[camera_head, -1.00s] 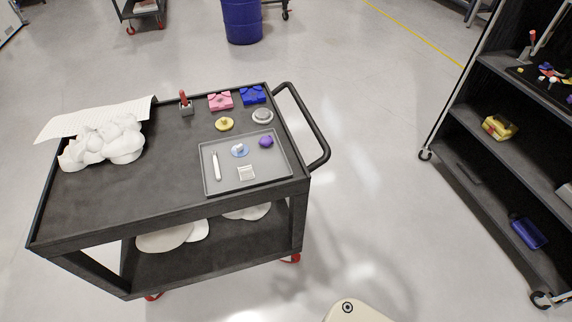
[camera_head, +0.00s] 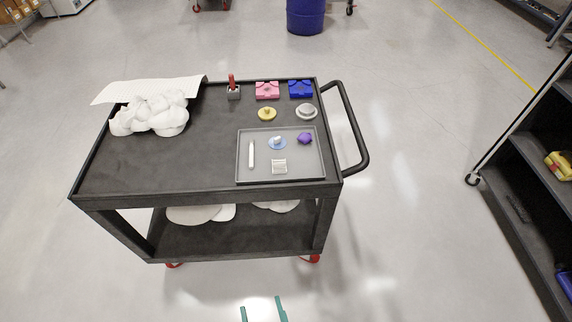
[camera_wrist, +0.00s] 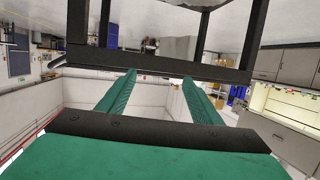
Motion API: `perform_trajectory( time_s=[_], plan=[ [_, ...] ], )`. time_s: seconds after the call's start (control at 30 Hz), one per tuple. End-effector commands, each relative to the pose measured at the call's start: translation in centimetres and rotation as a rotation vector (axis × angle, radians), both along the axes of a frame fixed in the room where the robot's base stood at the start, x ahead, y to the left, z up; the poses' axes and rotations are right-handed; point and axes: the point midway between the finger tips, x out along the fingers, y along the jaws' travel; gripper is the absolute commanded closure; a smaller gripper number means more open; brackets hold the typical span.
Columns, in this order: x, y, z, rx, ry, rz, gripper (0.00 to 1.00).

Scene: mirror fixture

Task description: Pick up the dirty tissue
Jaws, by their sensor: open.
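A crumpled white heap (camera_head: 150,115) that looks like tissue lies on the top of the black cart (camera_head: 180,165), at its back left. I cannot make out stains on it. My gripper (camera_head: 264,310) shows as two green fingertips at the bottom edge of the head view, apart and empty, in front of the cart and well away from the heap. In the wrist view my gripper (camera_wrist: 158,80) has its two green fingers spread with nothing between them. Dark cart-like bars cross beyond them there, and I cannot pick out the heap.
A white sheet (camera_head: 150,90) lies behind the heap. A grey tray (camera_head: 245,178) with several small items sits at the cart's right, with pink (camera_head: 267,90) and blue (camera_head: 301,88) blocks behind. A handle (camera_head: 362,140) juts right. A black shelf (camera_head: 520,200) stands right; floor between is clear.

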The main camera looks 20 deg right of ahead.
Motion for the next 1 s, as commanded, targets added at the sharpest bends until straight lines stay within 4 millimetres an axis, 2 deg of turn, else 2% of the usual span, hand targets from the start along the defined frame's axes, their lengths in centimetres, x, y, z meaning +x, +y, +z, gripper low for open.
perform_trajectory(
  time_s=[0.03, 0.23, 0.47, 0.67, 0.8, 1.0],
  plan=[
    [2.0, -0.5, -0.2, 0.002, -0.006, -0.016, 0.41],
    [8.5, -2.3, -1.3, 0.012, 0.019, -0.065, 0.41],
    [15.9, -5.5, -0.8, 0.018, 0.048, -0.117, 0.41],
    [21.8, -8.9, 1.1, 0.022, 0.073, -0.156, 0.41],
    [25.6, -11.7, 3.3, 0.022, 0.090, -0.182, 0.41],
    [29.1, -14.8, 6.3, 0.020, 0.114, -0.207, 0.41]
  ],
)
